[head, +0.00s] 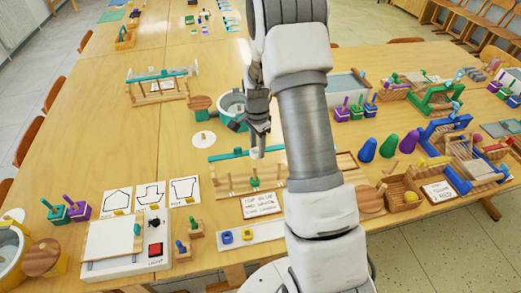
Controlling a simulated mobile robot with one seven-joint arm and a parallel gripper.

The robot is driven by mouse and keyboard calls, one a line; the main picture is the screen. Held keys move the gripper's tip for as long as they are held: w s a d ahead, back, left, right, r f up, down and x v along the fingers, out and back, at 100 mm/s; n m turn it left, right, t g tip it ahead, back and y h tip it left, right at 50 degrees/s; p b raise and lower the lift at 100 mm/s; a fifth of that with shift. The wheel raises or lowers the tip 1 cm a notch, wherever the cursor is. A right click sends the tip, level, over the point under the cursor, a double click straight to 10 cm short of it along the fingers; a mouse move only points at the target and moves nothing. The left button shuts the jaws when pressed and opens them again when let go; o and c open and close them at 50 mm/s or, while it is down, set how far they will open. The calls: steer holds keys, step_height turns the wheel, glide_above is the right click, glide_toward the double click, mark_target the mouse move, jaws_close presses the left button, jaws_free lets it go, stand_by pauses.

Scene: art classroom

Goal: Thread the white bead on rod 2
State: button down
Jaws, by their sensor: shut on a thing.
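My gripper (258,143) points down near the middle of the table, above the wooden rod rack (229,189). It is shut on a small whitish thing, which looks like the white bead (256,154). The rack has upright wooden rods and a teal bar along its back. A green bead (254,184) sits low on a middle rod, just below the held bead and apart from it. I cannot read any rod numbers, so I cannot tell for sure which is rod 2. My arm hides the rack's right part.
A handwritten card (262,205) stands in front of the rack. A white tray (268,232) there holds a blue ring and a yellow ring. A teal-and-grey pot (231,104) stands behind. Left is a white box with a red button (155,249). Bare table lies left of the rack.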

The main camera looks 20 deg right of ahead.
steer(key=shift+w+a+f, duration=0.1)
steer(key=shift+w+a, duration=0.15)
steer(key=shift+f+b, duration=1.55)
steer(key=shift+f, duration=0.9)
steer(key=shift+r, duration=0.25)
steer(key=shift+f+b, duration=0.3)
steer(key=shift+f, duration=0.05)
steer(key=shift+f, duration=0.3)
steer(key=shift+f+b, duration=0.15)
steer(key=shift+b, duration=0.35)
steer(key=shift+f+b, duration=0.35)
steer(key=shift+f, duration=0.1)
steer(key=shift+f+b, duration=0.4)
steer(key=shift+b, duration=0.05)
stand_by(0.8)
